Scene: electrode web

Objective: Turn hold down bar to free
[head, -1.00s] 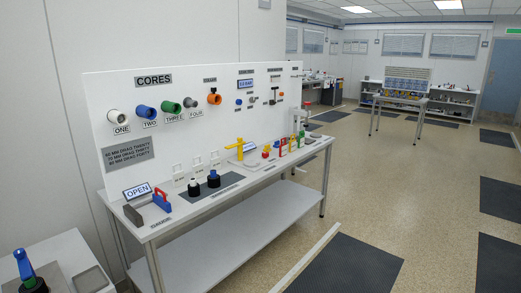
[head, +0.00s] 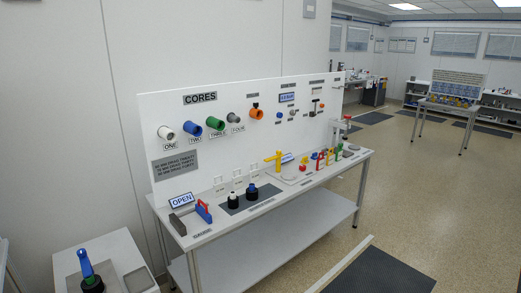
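Neither of my grippers shows in the head view. A white bench (head: 262,238) with an upright white panel (head: 165,112) stands in the middle. I cannot tell for sure which part is the hold down bar. A yellow upright piece with a crosswise arm (head: 278,161) stands on the bench top. Small red, yellow and green pieces (head: 318,162) stand to its right. A grey stand (head: 337,132) is at the bench's far end. Small fittings on the panel's right side are too small to make out.
An OPEN sign (head: 181,199), a blue-red handled piece (head: 203,211) and two black knobs (head: 252,190) are on the near bench. A side table (head: 130,250) is at lower left. Floor to the right is clear around dark mats (head: 380,272).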

